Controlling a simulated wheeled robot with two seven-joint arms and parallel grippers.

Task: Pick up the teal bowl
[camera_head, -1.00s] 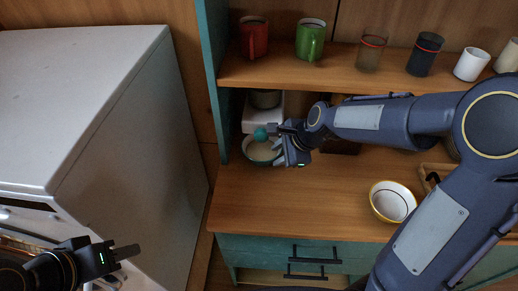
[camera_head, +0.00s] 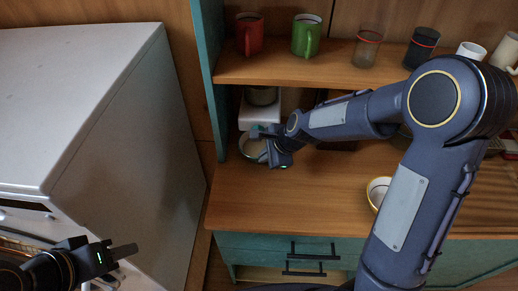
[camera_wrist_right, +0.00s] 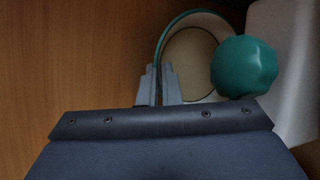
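The teal bowl, with a teal rim and cream inside, sits upright on the wooden counter at the left (camera_head: 249,150), partly hidden by my right gripper (camera_head: 266,144). In the right wrist view the bowl (camera_wrist_right: 190,55) is ahead, its near rim running between the two fingers of my right gripper (camera_wrist_right: 159,84). The fingers are close together with the bowl's wall between them, one inside and one outside. My left gripper (camera_head: 122,252) is at the lower left, far from the bowl; its finger gap cannot be made out.
A white appliance (camera_head: 259,107) with a faceted teal knob (camera_wrist_right: 243,66) stands right behind the bowl. A shelf (camera_head: 290,72) with mugs and cups hangs above. A yellow-rimmed bowl (camera_head: 378,191) is at the right, partly behind my arm. The counter's front left is clear.

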